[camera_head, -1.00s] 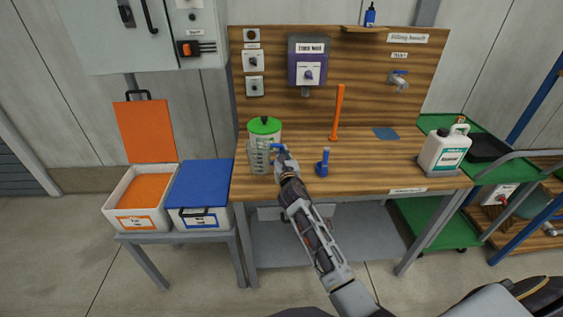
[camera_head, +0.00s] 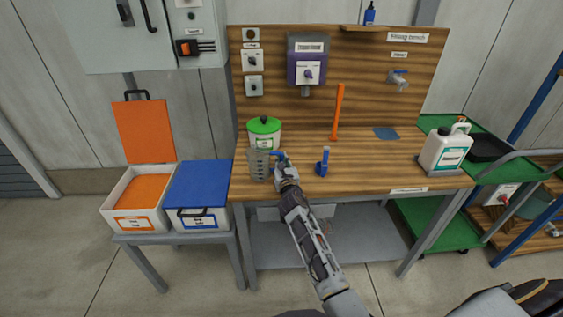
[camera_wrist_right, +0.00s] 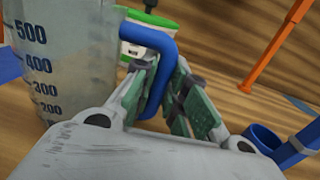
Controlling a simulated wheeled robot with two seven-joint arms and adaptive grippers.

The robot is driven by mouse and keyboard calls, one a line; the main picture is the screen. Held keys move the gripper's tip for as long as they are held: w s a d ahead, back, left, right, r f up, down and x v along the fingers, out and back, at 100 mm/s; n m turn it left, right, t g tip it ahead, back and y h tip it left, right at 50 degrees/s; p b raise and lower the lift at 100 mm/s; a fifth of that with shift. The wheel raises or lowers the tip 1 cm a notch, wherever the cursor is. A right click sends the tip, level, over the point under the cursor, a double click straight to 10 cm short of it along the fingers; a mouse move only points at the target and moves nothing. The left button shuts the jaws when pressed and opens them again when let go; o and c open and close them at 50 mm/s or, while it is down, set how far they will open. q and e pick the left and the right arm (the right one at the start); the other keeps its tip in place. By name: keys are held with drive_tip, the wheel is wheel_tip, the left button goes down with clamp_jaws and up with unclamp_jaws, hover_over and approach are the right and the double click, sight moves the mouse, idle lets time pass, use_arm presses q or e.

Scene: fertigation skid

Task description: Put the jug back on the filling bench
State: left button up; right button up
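My right gripper (camera_head: 283,166) is at the jug's right side. In the wrist view its two green-padded fingers (camera_wrist_right: 162,85) are shut on the blue handle (camera_wrist_right: 160,50), one on each side. My left gripper is not in view.
The green-lidded tub (camera_head: 264,130) stands just behind the jug. A small blue stand (camera_head: 322,165) is to its right, and an orange upright tool (camera_head: 337,112) farther back. A white canister (camera_head: 445,150) stands at the bench's right end. Blue (camera_head: 199,184) and orange (camera_head: 140,188) bins are left.

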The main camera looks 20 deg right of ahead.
drive_tip(key=o, duration=0.3)
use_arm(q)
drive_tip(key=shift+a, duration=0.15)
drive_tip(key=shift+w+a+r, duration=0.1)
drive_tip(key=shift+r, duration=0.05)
use_arm(e)
drive_tip(key=shift+r, duration=0.2)
drive_tip(key=shift+s+a+f, duration=0.1)
drive_tip(key=shift+s, duration=0.15)
drive_tip(key=shift+s+a, duration=0.15)
drive_tip(key=shift+s, duration=0.8)
drive_tip(key=shift+s+a, duration=0.2)
drive_tip(key=shift+s, duration=0.75)
drive_tip(key=shift+s+a, duration=0.15)
drive_tip(key=shift+s, duration=0.8)
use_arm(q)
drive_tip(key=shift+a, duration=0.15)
use_arm(e)
drive_tip(key=shift+s+a, duration=0.15)
drive_tip(key=shift+s, duration=0.8)
drive_tip(key=shift+s+a, duration=0.2)
drive_tip(key=shift+s, duration=0.7)
drive_tip(key=shift+s+a, duration=0.15)
drive_tip(key=shift+s, duration=0.8)
use_arm(q)
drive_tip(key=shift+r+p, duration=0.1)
drive_tip(key=shift+p, duration=0.2)
